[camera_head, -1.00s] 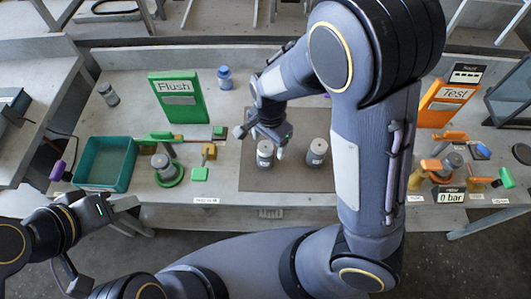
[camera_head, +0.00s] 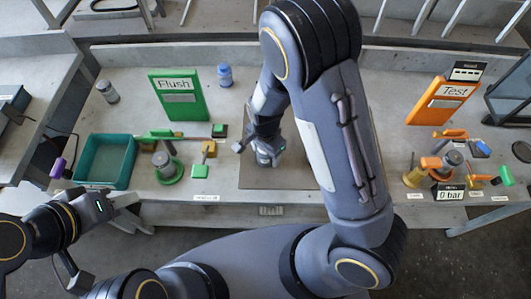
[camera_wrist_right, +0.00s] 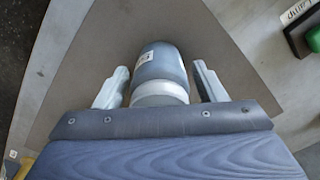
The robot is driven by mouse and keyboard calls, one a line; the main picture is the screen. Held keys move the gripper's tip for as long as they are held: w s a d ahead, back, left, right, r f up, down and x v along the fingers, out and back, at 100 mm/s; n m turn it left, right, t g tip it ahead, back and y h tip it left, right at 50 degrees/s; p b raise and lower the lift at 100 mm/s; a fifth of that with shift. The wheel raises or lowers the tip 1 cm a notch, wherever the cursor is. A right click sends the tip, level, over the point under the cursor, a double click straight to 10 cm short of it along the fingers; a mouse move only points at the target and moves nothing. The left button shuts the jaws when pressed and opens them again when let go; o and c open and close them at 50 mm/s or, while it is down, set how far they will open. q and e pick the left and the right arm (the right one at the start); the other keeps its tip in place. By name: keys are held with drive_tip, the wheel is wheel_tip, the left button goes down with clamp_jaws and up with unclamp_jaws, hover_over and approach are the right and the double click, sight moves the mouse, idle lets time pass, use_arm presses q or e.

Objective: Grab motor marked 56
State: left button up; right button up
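A grey cylindrical motor (camera_wrist_right: 161,68) with a white band and a small label stands on the brown mat (camera_head: 240,178). In the right wrist view it lies between the two fingers of my right gripper (camera_wrist_right: 160,86), with a gap on each side. The label is too small to read, so I cannot tell its number. In the head view my right gripper (camera_head: 265,158) is at this motor, which is mostly covered. My left gripper (camera_head: 137,212) is open and empty in front of the table edge.
A teal bin (camera_head: 128,163), a green fixture (camera_head: 165,168) and the green Flush sign (camera_head: 180,97) are on the left. A grey canister (camera_head: 108,92) and a blue-capped one (camera_head: 225,76) stand behind. The orange Test sign (camera_head: 444,102) and test fixtures (camera_head: 452,160) are on the right.

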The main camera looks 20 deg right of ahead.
drive_tip(key=c, duration=0.9)
drive_tip(key=shift+c, duration=0.8)
drive_tip(key=shift+r, duration=0.15)
